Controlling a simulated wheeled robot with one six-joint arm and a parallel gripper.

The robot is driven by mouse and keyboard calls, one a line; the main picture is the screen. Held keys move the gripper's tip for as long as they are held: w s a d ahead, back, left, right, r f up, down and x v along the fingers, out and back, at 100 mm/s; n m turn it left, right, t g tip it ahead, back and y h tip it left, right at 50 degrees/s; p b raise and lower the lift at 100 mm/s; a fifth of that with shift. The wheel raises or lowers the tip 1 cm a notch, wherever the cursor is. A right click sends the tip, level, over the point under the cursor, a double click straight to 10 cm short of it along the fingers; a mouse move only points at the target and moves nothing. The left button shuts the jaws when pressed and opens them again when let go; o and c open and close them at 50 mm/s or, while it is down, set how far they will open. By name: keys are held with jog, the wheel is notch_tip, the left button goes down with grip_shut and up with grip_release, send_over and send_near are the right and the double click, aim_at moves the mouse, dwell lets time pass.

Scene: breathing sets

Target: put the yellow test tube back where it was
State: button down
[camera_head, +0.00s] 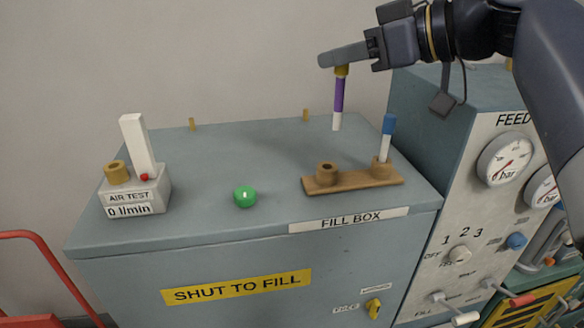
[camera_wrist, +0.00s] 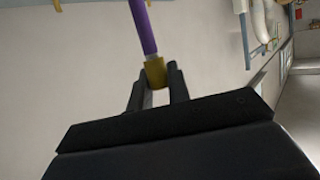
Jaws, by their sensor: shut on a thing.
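The yellow-capped test tube (camera_head: 339,96), with a purple body and a white lower end, hangs upright from my gripper (camera_head: 335,56) above the back right of the fill box. My gripper is shut on its yellow cap, which shows between the fingers in the wrist view (camera_wrist: 155,73). A wooden rack (camera_head: 350,181) lies on the box top, below and in front of the tube. Its left holder (camera_head: 327,172) shows an empty hole. Its right holder (camera_head: 380,170) bears a blue-capped tube (camera_head: 387,140), slightly tilted. The held tube is apart from the rack.
The air test block (camera_head: 133,190), with a brass socket and a white upright tube, stands at the left of the box top (camera_head: 235,152). A green button (camera_head: 245,196) sits in the middle. The feed cabinet (camera_head: 470,170) rises at the right. Two small brass pegs stand at the back edge.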

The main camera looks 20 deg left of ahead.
notch_tip(320, 180, down, 10)
jog(key=a, duration=0.1)
jog(key=shift+w, duration=0.15)
dwell(0.5)
jog(key=shift+a, duration=0.1)
jog(key=shift+f, duration=0.2)
jog(key=c, duration=1.3)
grip_release()
jog(key=shift+c, duration=0.2)
jog(key=shift+r, duration=0.1)
jog(key=b+v, duration=0.2)
jog(key=v, duration=1)
